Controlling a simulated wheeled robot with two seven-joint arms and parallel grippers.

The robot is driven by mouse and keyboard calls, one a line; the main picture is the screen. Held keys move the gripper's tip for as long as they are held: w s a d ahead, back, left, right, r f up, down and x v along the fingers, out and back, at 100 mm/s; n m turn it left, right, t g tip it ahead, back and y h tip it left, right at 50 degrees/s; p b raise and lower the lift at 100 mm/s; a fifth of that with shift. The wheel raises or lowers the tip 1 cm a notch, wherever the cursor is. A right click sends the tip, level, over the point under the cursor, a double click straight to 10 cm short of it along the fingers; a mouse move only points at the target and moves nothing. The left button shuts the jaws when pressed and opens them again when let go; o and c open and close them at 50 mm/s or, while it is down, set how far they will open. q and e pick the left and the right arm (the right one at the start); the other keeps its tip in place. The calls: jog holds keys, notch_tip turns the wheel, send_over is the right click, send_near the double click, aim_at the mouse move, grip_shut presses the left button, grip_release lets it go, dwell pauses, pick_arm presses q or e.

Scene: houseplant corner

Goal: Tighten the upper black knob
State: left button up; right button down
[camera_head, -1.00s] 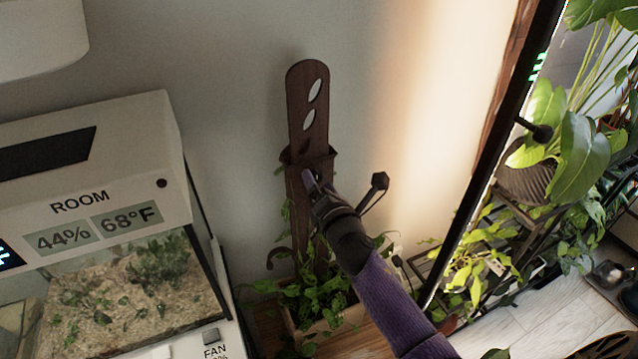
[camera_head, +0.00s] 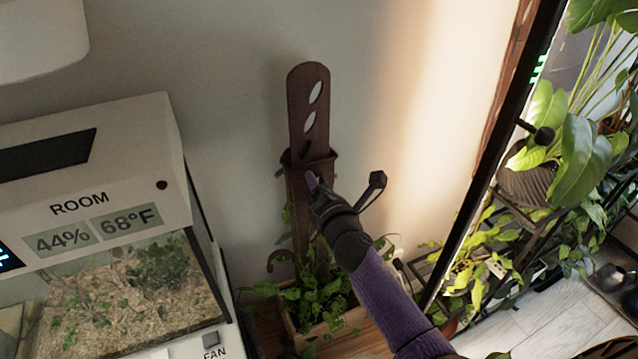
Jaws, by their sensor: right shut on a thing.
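A dark brown wooden post with leaf-shaped cutouts (camera_head: 309,110) stands upright against the wall, its upper board set in a wider lower sleeve (camera_head: 298,195). My right gripper (camera_head: 314,184), with a purple-sleeved arm from the lower right, is at the front of the sleeve, a little below its top edge. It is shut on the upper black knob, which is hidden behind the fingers. A dark stem with a hexagonal end (camera_head: 377,180) sticks out to the right of the gripper; I cannot tell what it belongs to. My left gripper is not in view.
A planter box with leafy plants (camera_head: 318,300) sits at the post's foot. A terrarium (camera_head: 130,285) with a ROOM display stands close on the left. A black-framed rack of plants (camera_head: 500,215) is on the right. Bare wall lies around the post's top.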

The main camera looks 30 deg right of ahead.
jog(key=shift+m, duration=0.4)
jog(key=shift+f+m+y+p, duration=0.1)
jog(key=shift+m+y+p, duration=0.65)
jog(key=shift+m, duration=3.85)
jog(key=shift+f+m+y+p, duration=0.2)
jog(key=shift+m+p, duration=0.95)
jog(key=shift+m, duration=3.45)
jog(key=shift+r+m+y+p, duration=0.1)
jog(key=shift+m+y+p, duration=0.65)
jog(key=shift+m, duration=3.85)
